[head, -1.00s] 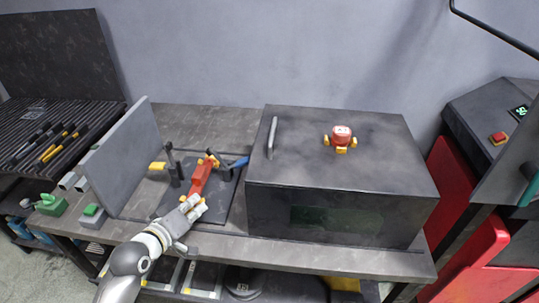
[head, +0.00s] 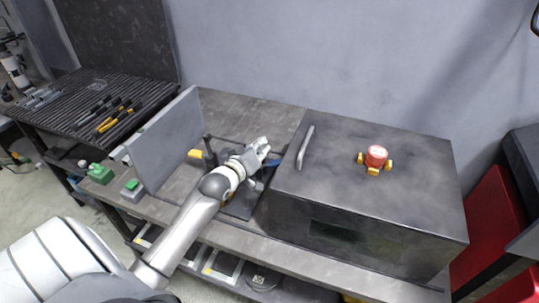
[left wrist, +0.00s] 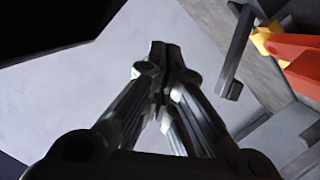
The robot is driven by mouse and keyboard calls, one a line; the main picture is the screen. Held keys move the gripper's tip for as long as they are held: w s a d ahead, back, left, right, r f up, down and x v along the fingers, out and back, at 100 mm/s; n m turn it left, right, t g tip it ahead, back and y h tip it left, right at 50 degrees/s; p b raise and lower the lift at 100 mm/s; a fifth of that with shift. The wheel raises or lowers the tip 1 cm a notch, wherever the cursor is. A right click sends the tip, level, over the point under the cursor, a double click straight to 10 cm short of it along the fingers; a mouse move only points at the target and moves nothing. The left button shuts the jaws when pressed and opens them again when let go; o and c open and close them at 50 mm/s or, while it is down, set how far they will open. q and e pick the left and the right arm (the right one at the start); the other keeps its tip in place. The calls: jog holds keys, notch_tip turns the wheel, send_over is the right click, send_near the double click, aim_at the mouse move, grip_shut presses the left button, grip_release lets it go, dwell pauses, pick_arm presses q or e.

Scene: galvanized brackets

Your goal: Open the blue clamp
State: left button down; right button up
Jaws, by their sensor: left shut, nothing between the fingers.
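The blue clamp's handle (head: 272,163) shows just beyond my left gripper (head: 264,147) in the head view, at the left side of the dark box. My left gripper is shut and empty, close to the handle; I cannot tell if they touch. My left arm covers most of the clamp fixture. The left wrist view shows my shut fingers (left wrist: 165,55), with a red part (left wrist: 298,48) and a yellow piece (left wrist: 262,40) at upper right, beside a dark bar (left wrist: 237,52). The blue handle is not visible there. My right gripper is not in view.
A dark box (head: 345,240) with a metal handle (head: 305,148) and a red-yellow button (head: 376,157) stands right of the fixture. A grey upright panel (head: 165,140) and a yellow handle (head: 196,154) are to the left.

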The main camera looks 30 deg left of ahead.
pick_arm(q)
jog(key=d+f, duration=0.1)
jog(key=w+d+f+p, duration=0.1)
jog(key=f, duration=0.1)
jog(key=shift+f, duration=0.25)
